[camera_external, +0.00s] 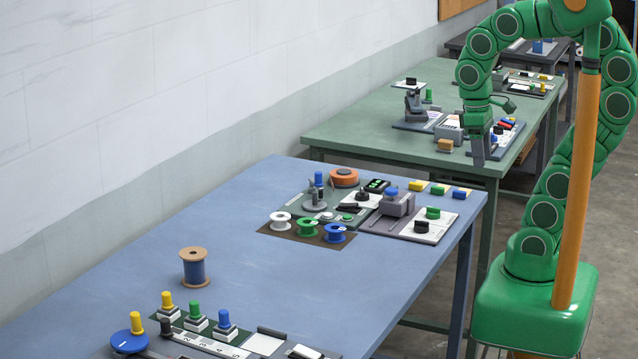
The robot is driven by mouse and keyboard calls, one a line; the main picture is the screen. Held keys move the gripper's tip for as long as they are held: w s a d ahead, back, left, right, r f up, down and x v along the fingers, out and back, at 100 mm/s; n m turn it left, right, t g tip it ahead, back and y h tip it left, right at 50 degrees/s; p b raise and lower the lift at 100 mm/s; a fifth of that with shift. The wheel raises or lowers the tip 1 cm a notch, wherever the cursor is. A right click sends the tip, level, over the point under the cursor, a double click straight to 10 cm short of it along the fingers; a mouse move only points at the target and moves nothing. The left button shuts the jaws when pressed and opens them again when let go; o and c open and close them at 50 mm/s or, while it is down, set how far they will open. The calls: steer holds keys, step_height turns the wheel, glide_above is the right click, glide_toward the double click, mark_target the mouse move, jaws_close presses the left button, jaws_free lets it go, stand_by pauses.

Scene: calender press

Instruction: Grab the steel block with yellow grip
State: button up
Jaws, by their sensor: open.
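A small block with a yellow grip (168,302) stands upright at the front left of the blue table. Its base is pale grey with dark parts, and it is in a row with similar blocks with a green grip (194,311) and a blue grip (224,321). My gripper (478,158) points down at the front edge of the green table behind, far from this row. It is open, and I see nothing held in it. Its fingers are small in this view.
Another yellow knob (136,322) stands by a blue disc (128,343). A spool (194,268) stands near the row. A station with several spools and fixtures (407,233) fills the back of the blue table (300,290). Its middle is clear.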

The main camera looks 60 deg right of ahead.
steer(key=w+a+r+n+t+h, duration=0.1)
steer(key=w+a+t, duration=0.25)
steer(key=w, duration=1.15)
steer(key=w+a+r+n+t, duration=0.15)
steer(key=w+t, duration=0.25)
steer(key=w, duration=1.1)
steer(key=w+a+n+t+y, duration=0.1)
steer(key=w+a+t, duration=0.1)
steer(key=w+a, duration=0.6)
steer(key=n+y, duration=0.7)
steer(key=y, duration=0.4)
glide_above(167, 293)
steer(key=s+d, duration=0.4)
steer(key=shift+f, duration=3)
steer(key=f, duration=1.7)
steer(key=shift+w+d, duration=0.15)
steer(key=shift+w, duration=0.05)
steer(key=shift+x, duration=1.2)
steer(key=shift+w+a+f, duration=0.2)
steer(key=shift+w+a, duration=0.55)
steer(key=shift+x, duration=1.65)
steer(key=shift+w, duration=0.15)
